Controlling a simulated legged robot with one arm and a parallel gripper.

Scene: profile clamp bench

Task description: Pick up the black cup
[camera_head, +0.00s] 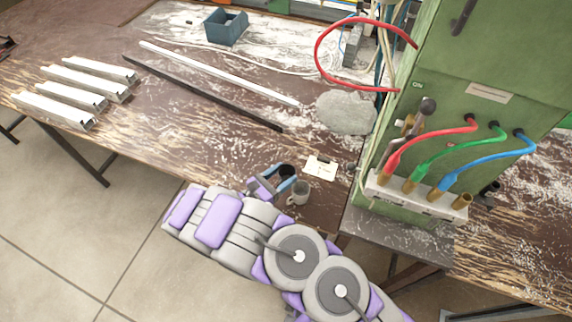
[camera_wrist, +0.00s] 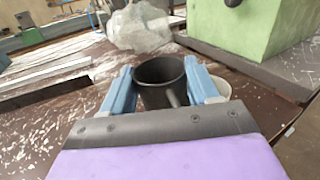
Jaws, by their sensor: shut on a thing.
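The black cup (camera_wrist: 160,72) stands upright between the two blue fingers of my gripper (camera_wrist: 158,88) in the wrist view. The fingers are shut on the cup from both sides, and its handle points toward the wrist camera. In the head view the black cup (camera_head: 287,171) is partly hidden by my gripper (camera_head: 279,180), which is low over the bench near its front edge. I cannot tell whether the cup touches the bench.
A grey-white cup (camera_head: 300,192) stands close beside the gripper on the right. A white card (camera_head: 320,168) lies behind it. The green machine (camera_head: 490,80) with coloured cables stands at right. A crumpled clear bag (camera_head: 346,112) and metal profiles (camera_head: 215,75) lie farther back.

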